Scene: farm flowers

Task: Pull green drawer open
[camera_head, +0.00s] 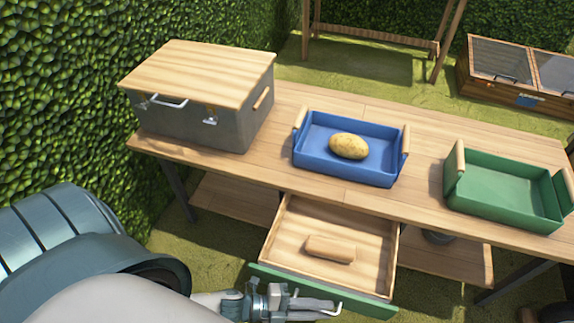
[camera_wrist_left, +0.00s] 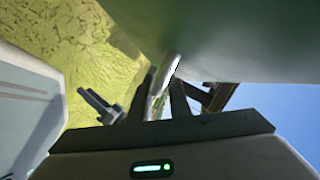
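The green drawer is pulled out from under the wooden table. Its green front (camera_head: 265,274) and wooden inside (camera_head: 285,229) show in the head view, and the front also fills the top of the left wrist view (camera_wrist_left: 235,40). My left gripper (camera_head: 290,302) is at the outer side of the front, low in the head view. In the left wrist view its dark fingers close around the light metal handle (camera_wrist_left: 164,80) below the front. The fingertips are partly hidden. My right gripper is not clearly in view.
A wooden block (camera_head: 330,248) lies in the drawer. On the table (camera_head: 425,125) stand a grey box (camera_head: 190,123) with a wooden lid, a blue tray (camera_head: 345,171) with a potato (camera_head: 348,146), and a green tray (camera_head: 500,208). A hedge (camera_head: 60,90) borders the left.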

